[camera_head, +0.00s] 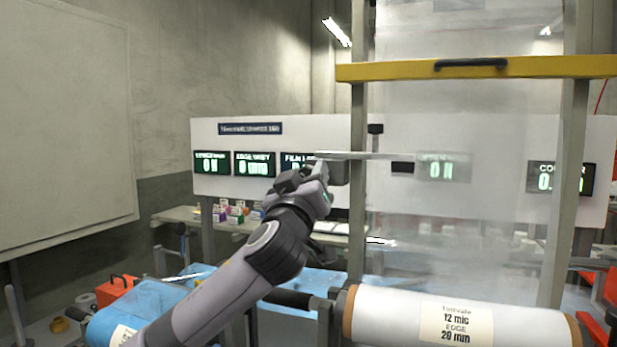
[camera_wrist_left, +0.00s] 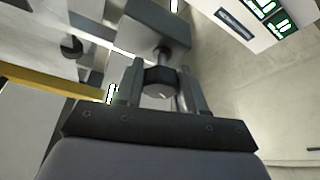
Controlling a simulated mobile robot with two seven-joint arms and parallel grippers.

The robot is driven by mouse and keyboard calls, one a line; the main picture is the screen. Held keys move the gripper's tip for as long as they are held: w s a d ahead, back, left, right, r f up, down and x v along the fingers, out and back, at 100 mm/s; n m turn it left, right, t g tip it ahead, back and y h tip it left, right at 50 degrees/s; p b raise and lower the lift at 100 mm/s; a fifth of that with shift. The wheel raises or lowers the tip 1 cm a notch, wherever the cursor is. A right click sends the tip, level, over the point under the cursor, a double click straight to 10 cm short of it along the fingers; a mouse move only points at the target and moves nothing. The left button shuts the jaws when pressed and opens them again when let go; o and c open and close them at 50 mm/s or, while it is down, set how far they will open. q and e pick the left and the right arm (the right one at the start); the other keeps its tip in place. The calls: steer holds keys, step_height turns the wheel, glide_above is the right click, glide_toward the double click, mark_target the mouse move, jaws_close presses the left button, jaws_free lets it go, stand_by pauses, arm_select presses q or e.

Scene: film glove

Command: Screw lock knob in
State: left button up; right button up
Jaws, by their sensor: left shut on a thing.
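In the left wrist view the lock knob (camera_wrist_left: 160,78), a dark round piece, sits between the two fingers of my left gripper (camera_wrist_left: 158,90). The gripper is shut on it. A short shaft runs from the knob to a grey block (camera_wrist_left: 158,32); how deep the shaft sits in the block cannot be told. In the head view my left gripper (camera_head: 336,172) is beside the left upright post (camera_head: 357,215), just under a thin pale bar (camera_head: 370,156). The knob is hidden there by the gripper. My right gripper is in neither view.
A yellow crossbar (camera_head: 540,68) with a black handle spans the posts above. Clear film (camera_head: 460,230) hangs between the posts. A white film roll (camera_head: 390,316) lies below. A white panel with displays (camera_head: 225,130) stands behind. Another dark knob (camera_wrist_left: 72,46) shows in the wrist view.

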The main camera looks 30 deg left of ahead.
arm_select(q)
steer(key=shift+f+m, duration=0.1)
steer(key=shift+m, duration=0.2)
steer(key=shift+m+t+h+b, duration=0.3)
steer(key=shift+m+t+h, duration=0.1)
steer(key=shift+m+h, duration=0.4)
steer(key=m+h, duration=0.1)
steer(key=m, duration=0.1)
steer(key=shift+m, duration=0.3)
steer(key=m+h+p, duration=0.1)
steer(key=m, duration=0.2)
steer(key=m+h+p, duration=0.1)
steer(key=m+h, duration=0.1)
steer(key=m, duration=0.1)
steer(key=shift+m+t, duration=0.3)
steer(key=shift+m+h+p, duration=0.35)
steer(key=shift+m+h, duration=0.45)
steer(key=shift+m, duration=0.3)
steer(key=shift+m+h, duration=0.8)
steer(key=shift+m, duration=0.8)
steer(key=o, duration=1.1)
steer(key=shift+c, duration=0.2)
